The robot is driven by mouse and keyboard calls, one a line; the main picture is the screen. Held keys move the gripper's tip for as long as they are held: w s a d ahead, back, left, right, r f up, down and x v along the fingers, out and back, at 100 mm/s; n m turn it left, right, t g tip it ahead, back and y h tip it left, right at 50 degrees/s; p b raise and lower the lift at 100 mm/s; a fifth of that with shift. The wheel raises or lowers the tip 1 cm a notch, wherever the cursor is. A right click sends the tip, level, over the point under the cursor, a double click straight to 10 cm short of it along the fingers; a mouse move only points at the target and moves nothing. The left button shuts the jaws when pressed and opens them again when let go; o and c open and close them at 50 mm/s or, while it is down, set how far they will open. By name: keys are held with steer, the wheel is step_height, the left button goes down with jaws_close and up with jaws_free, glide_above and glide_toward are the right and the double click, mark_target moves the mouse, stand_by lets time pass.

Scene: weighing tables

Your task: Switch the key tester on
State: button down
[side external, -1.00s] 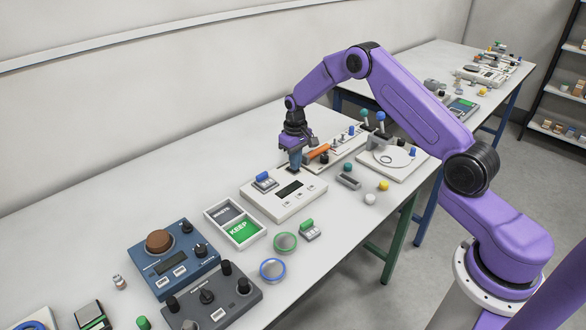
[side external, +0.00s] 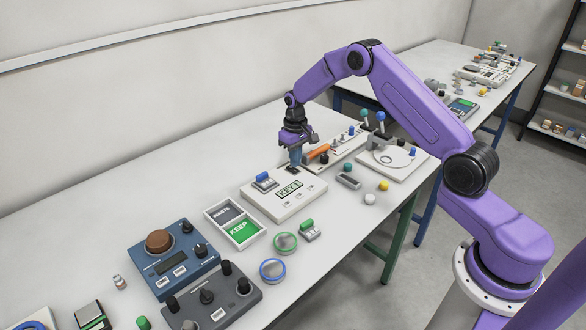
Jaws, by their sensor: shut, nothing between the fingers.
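The key tester (side external: 284,203) is a white box on the table, with a small display (side external: 289,188) that is lit pale green and reads what looks like "KEYS". A blue-topped key part (side external: 264,181) sits at its left end. My gripper (side external: 294,167) points down at the tester's far right corner, its shut fingers at or just above a small dark switch there. The fingers partly hide the switch, and I cannot tell whether they touch it.
A two-part tray (side external: 221,213) with a green KEEP side lies left of the tester. A green-topped key part (side external: 308,229) and two round dishes lie in front. An orange-handled device (side external: 317,152) stands close behind my gripper. Blue and grey control boxes fill the near left.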

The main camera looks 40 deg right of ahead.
mark_target(295, 171)
steer(key=shift+r, duration=2.6)
steer(key=s+a+r+n, duration=0.3)
steer(key=s+a+r, duration=0.2)
steer(key=s+a, duration=0.3)
steer(key=s+a+r+n, duration=0.3)
steer(key=s+a+r, duration=0.3)
steer(key=s+a, duration=0.25)
steer(key=s+d+r+n, duration=0.1)
steer(key=s+d+n, duration=0.1)
steer(key=s, duration=1.1)
steer(key=s+d+r+n, duration=0.1)
steer(key=s+n, duration=0.3)
steer(key=s, duration=1)
steer(key=shift+s+d+r+n, duration=0.15)
steer(key=shift+d+n, duration=0.15)
steer(key=shift+d, duration=0.05)
